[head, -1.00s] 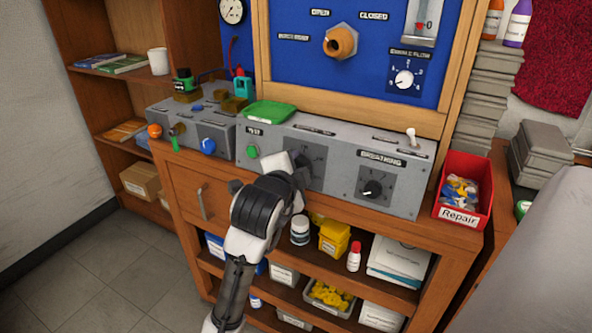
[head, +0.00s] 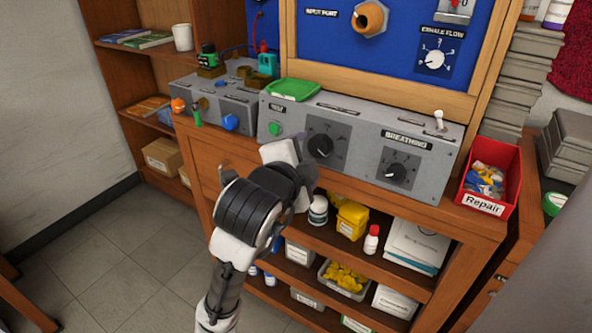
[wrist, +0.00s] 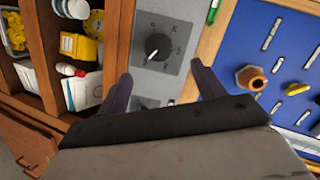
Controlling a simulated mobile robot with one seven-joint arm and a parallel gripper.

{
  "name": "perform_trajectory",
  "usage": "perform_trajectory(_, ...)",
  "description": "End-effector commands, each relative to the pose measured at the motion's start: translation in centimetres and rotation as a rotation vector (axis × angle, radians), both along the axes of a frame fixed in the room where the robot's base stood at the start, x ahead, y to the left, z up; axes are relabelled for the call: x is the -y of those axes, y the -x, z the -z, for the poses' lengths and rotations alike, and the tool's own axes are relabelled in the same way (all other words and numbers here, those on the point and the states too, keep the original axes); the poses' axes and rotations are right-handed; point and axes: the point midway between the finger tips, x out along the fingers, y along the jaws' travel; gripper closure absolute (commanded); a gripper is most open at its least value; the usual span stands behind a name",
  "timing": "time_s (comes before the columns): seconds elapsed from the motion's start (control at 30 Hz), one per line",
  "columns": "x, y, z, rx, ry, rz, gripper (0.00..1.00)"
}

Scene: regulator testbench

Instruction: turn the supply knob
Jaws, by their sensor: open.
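A large black knob (head: 320,145) sits on a dark dial plate on the grey console, left of the knob marked BREATHING (head: 397,171). I cannot read a supply label in these views. The large knob also shows in the wrist view (wrist: 157,45), ahead of and between my fingers. My gripper (wrist: 164,76) is open and empty, its two dark fingers spread apart. In the head view my gripper (head: 305,168) is just below and left of the large knob, its fingers partly hidden by the hand. No contact is visible.
A green tray (head: 294,89) lies on top of the console. A toggle switch (head: 438,119) stands at its top right. A red Repair bin (head: 490,180) is to the right. Open shelves with a yellow bin (head: 351,219) and bottles lie below.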

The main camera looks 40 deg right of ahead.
Motion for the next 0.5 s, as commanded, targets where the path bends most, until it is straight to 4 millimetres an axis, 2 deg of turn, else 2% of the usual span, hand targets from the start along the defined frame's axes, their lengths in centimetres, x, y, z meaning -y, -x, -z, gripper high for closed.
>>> perform_trajectory(0.03, -0.3, 0.2, 0.6, 0.008, 0.001, 0.001, 0.32)
perform_trajectory(0.5, -3.5, 2.3, -0.8, 0.003, 0.000, 0.000, 0.32)
